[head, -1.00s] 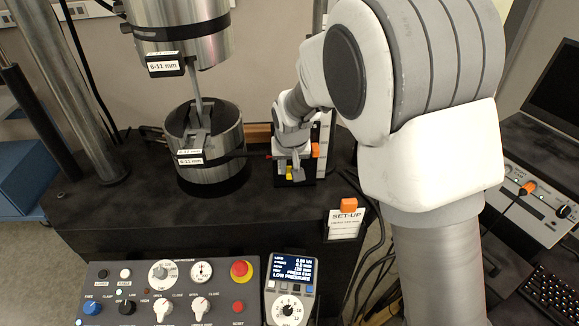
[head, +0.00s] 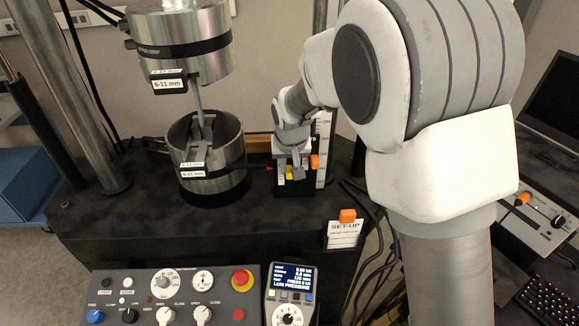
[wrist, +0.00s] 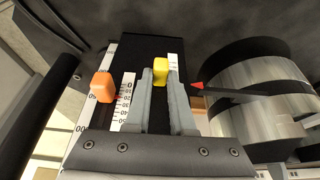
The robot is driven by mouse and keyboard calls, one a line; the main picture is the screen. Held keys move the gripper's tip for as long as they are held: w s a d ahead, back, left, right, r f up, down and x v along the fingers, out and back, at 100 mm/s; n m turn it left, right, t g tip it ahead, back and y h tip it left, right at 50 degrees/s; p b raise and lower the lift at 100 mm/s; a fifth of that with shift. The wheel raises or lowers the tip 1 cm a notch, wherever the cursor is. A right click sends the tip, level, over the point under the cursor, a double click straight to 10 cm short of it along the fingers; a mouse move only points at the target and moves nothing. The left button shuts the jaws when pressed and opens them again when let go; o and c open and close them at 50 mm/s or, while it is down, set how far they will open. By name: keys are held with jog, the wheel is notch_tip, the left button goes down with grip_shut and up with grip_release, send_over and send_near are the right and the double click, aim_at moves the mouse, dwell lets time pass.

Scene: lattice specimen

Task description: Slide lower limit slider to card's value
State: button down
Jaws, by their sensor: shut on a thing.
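The yellow slider (head: 289,173) sits on the dark slider stand (head: 294,191) right of the lower cylinder. In the wrist view the yellow slider (wrist: 161,71) shows between the two grey fingertips of my gripper (wrist: 160,84), which is shut on it. An orange slider (head: 314,161) stands to its right in the head view; it also shows in the wrist view (wrist: 102,87), beside the white scale (wrist: 127,98). A red pointer (wrist: 198,86) points at the stand from the cylinder's side. The set-up card (head: 343,234) hangs on the machine's front edge; its small lines are unreadable.
The lower cylinder (head: 213,184) with its grips stands close to the stand. A control panel (head: 160,299) and a handset with a lit screen (head: 292,276) are in front. Dark cables run right of the stand. The black bench top in front of the stand is clear.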

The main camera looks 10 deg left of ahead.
dwell(0.8)
jog(key=c, duration=0.7)
grip_release()
jog(key=p+v, duration=0.2)
jog(key=v, duration=0.4)
jog(key=shift+p, duration=0.3)
jog(key=v, duration=1.7)
jog(key=shift+r+b, duration=0.2)
jog(key=shift+b, duration=0.15)
